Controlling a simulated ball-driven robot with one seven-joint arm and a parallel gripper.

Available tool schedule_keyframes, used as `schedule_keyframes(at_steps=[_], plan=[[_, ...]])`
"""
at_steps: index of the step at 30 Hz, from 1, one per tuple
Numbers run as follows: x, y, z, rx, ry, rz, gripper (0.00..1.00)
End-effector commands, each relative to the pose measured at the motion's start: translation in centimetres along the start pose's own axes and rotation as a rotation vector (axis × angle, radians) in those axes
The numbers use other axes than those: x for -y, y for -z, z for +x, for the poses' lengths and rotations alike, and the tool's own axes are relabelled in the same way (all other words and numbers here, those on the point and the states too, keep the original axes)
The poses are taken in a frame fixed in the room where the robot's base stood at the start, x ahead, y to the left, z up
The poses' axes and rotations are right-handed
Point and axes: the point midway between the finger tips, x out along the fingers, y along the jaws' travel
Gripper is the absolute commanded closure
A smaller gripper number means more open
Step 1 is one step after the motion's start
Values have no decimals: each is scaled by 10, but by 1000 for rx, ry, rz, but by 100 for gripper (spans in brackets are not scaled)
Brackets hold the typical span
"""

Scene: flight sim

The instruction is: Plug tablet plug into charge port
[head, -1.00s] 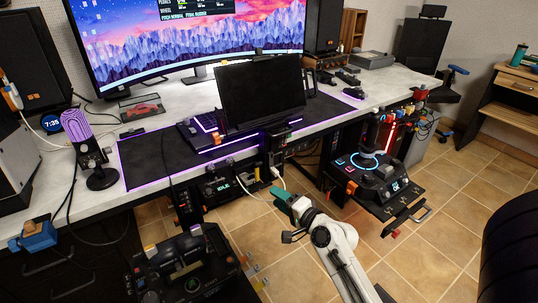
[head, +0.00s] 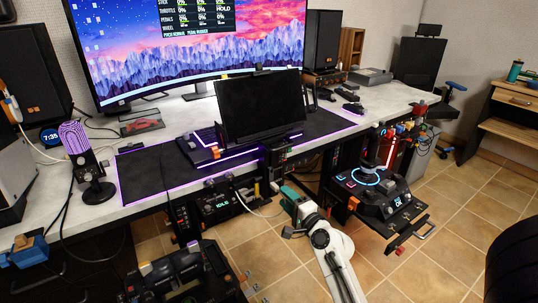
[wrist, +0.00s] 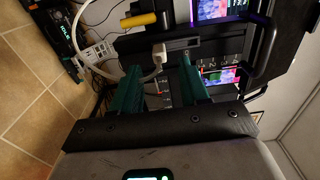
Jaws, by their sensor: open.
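A white plug (wrist: 159,54) on a white cable (wrist: 84,58) shows in the wrist view, beyond and between my fingertips. It lies against or just in front of a dark panel with a slot-like strip (wrist: 183,44). I cannot tell if it is seated in a port there. My gripper (wrist: 158,76) has two green fingers spread apart, with nothing clearly held between them. In the head view my gripper (head: 291,194) is below the desk's front edge, under the dark screen (head: 260,107). The white cable (head: 246,206) loops to its left. The plug is too small to make out there.
A yellow-handled part (wrist: 138,20) and a dark bar handle (wrist: 264,58) flank the plug area. A lit joystick console (head: 372,182) stands right of my arm. A dark control box (head: 185,272) stands lower left. Tiled floor (head: 455,215) is clear at right.

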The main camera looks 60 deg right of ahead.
Motion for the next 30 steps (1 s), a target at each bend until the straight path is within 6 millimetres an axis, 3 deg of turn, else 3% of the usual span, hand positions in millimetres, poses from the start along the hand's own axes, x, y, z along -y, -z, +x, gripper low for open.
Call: schedule_keyframes(at_steps=[12, 30], plan=[[-1, -1, 48, 1, 0, 2, 55], [-1, -1, 55, 1, -2, 1, 55]])
